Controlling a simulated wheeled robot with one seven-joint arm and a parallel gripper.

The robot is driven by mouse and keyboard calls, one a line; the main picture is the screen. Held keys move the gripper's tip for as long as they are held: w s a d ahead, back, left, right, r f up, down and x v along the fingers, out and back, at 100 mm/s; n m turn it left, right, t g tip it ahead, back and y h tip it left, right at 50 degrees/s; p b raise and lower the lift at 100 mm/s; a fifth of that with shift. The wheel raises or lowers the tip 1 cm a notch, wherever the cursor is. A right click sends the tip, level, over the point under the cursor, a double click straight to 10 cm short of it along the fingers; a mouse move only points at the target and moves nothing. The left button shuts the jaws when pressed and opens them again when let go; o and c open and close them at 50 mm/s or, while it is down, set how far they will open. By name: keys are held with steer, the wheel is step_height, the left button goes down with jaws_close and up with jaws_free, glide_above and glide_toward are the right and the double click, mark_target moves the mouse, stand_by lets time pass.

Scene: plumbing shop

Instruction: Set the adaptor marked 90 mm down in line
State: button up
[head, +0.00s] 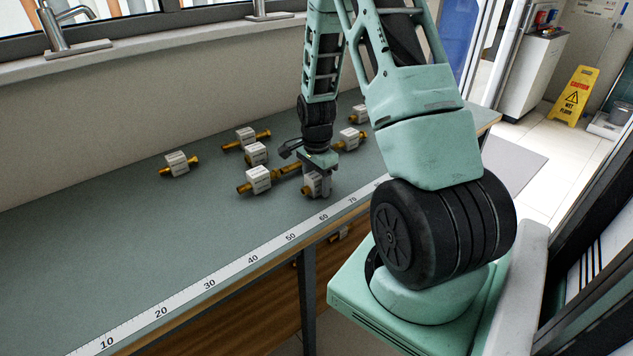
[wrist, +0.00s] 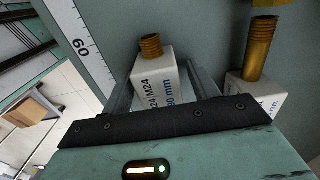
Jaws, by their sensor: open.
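My gripper (head: 318,191) is open and low over the bench, its fingers on either side of a white block-shaped adaptor (head: 308,186) with a brass threaded end. In the wrist view this adaptor (wrist: 152,75) stands between the fingers.
Other adaptors lie on the bench: one alone at left (head: 177,163), a group left of my gripper (head: 255,180), and two behind it (head: 350,138). A ruler strip (head: 210,283) runs along the front edge. The bench's left side is clear. Another adaptor (head: 342,233) shows below the bench top.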

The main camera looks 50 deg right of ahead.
mark_target(317, 175)
step_height(317, 175, up, 12)
steer(key=shift+f+b, duration=0.15)
steer(key=shift+b, duration=0.45)
steer(key=a+r+n, duration=0.2)
steer(key=a+n, duration=0.4)
steer(key=a, duration=0.6)
steer(key=a+r+n, duration=0.2)
steer(key=a+n, duration=0.4)
steer(key=a, duration=0.6)
steer(key=s+a+r+n, duration=0.1)
steer(key=s+a+n, duration=1.5)
steer(key=s, duration=0.1)
steer(key=shift+a+r+y, duration=0.25)
steer(key=shift+a+y, duration=0.05)
steer(key=shift+a, duration=0.05)
steer(key=shift+d, duration=0.1)
